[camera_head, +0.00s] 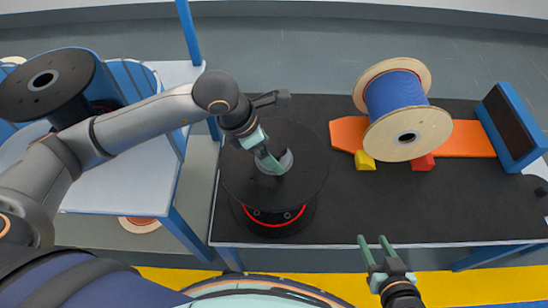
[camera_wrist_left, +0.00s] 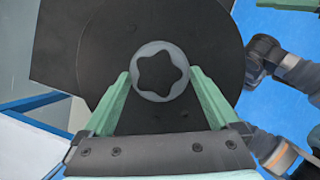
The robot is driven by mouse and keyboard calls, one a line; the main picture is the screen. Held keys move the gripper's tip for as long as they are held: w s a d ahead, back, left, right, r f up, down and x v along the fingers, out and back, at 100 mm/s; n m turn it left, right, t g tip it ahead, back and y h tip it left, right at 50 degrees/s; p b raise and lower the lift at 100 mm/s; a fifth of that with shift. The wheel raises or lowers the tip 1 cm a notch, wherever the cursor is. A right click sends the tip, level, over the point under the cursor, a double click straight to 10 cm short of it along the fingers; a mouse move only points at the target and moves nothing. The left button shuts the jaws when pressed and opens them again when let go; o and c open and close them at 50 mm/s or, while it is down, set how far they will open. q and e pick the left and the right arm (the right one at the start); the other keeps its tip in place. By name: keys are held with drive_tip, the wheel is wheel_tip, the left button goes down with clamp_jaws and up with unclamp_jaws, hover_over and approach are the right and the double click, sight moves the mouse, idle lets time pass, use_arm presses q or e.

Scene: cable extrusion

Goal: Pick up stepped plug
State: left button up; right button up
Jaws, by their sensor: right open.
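The stepped plug (camera_head: 287,160) shows as a pale grey ring at the centre of the black spool (camera_head: 312,180) on the dark table. In the left wrist view the plug (camera_wrist_left: 160,48) has a dark star-shaped middle. My left gripper (camera_head: 272,163) is over the spool's centre, pointing down. In the left wrist view its green fingertips (camera_wrist_left: 160,74) flank the ring closely on both sides. I cannot tell whether they press on it. My right gripper (camera_head: 374,242) is open and empty at the table's front edge, right of the spool.
A blue cable reel (camera_head: 395,93) with wooden flanges stands at the back right by an orange ramp (camera_head: 470,139), with yellow (camera_head: 365,160) and red blocks beneath. A blue-framed panel (camera_head: 508,125) is at the right end. Another black spool (camera_head: 40,80) is at the left. The table's front right is clear.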

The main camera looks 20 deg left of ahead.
use_arm(q)
clamp_jaws()
idle(0.6)
